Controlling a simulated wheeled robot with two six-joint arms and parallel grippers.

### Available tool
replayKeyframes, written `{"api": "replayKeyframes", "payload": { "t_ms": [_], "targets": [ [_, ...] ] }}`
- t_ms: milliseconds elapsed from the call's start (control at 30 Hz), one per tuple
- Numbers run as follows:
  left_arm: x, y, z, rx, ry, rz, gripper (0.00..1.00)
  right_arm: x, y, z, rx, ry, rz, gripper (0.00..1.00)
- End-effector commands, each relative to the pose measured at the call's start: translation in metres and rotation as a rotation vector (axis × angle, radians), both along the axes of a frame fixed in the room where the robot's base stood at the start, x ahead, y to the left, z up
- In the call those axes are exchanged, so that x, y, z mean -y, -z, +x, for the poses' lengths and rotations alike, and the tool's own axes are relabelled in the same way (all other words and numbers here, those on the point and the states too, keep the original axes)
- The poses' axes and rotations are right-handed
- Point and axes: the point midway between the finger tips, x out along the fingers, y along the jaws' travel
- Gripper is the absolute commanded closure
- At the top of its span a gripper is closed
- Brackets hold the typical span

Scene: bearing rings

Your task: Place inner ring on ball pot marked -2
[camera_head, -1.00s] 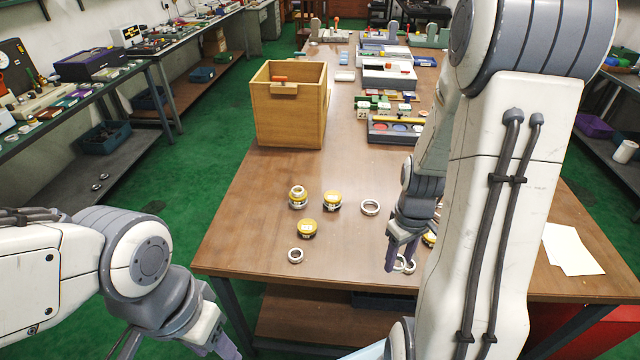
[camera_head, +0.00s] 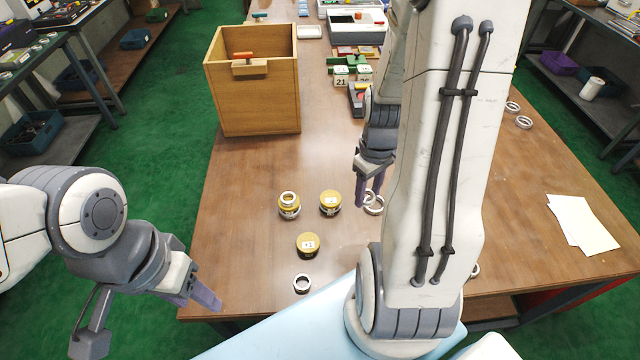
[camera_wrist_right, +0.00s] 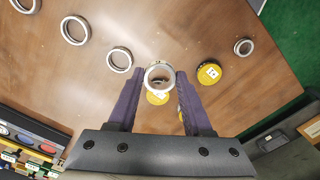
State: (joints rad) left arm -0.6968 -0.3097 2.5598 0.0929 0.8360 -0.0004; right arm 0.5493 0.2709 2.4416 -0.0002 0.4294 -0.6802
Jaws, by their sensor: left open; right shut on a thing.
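My right gripper (camera_head: 364,196) is shut on a small silver inner ring (camera_wrist_right: 159,76), holding it up between the fingertips. The pot labels are too small to read surely. My left gripper (camera_head: 192,297) is open and empty beside the table's front-left corner.
A loose ring (camera_head: 303,283) lies near the front edge. More rings lie on the right (camera_head: 524,122), (camera_head: 474,270). A wooden box (camera_head: 255,100) stands at the back left, with green blocks (camera_head: 350,70) and trays behind. White paper (camera_head: 583,223) lies at the right.

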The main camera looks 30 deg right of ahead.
Motion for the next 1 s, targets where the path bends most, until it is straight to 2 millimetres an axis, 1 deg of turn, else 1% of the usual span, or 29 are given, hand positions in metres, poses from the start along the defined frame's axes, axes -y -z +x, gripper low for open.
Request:
{"api": "replayKeyframes", "payload": {
  "t_ms": [67, 167, 300, 400, 533, 633, 733, 900, 1000],
  "targets": [
    [0.0, -0.002, 0.0, 0.0, 0.0, 0.0, 0.5, -0.003, 0.005, 0.009, -0.003, -0.007, 0.002, 1.0],
    [0.0, -0.005, 0.0, 0.0, 0.0, 0.0, 0.5, -0.009, 0.016, 0.029, -0.004, -0.014, 0.002, 1.0],
    [0.0, -0.012, 0.0, 0.0, 0.0, 0.0, 0.5, -0.017, 0.035, 0.063, -0.004, -0.017, 0.001, 1.0],
    [0.0, -0.016, 0.0, 0.0, 0.0, 0.0, 0.5, -0.021, 0.048, 0.084, -0.003, -0.016, 0.002, 1.0],
    [0.0, -0.021, 0.0, 0.0, 0.0, 0.0, 0.5, -0.023, 0.061, 0.105, -0.001, -0.013, 0.001, 1.0],
    [0.0, -0.022, 0.0, 0.0, 0.0, 0.0, 0.5, -0.024, 0.067, 0.114, 0.0, -0.011, 0.0, 1.0],
    [0.0, -0.023, 0.0, 0.0, 0.0, 0.0, 0.5, -0.024, 0.072, 0.116, -0.002, -0.009, 0.001, 1.0],
    [0.0, -0.03, 0.0, 0.0, -0.001, 0.0, 0.5, -0.023, 0.096, 0.115, -0.004, -0.007, 0.001, 1.0],
    [0.0, -0.032, 0.0, 0.0, -0.001, 0.0, 0.5, -0.023, 0.106, 0.115, -0.002, -0.007, 0.001, 1.0]
  ]
}}
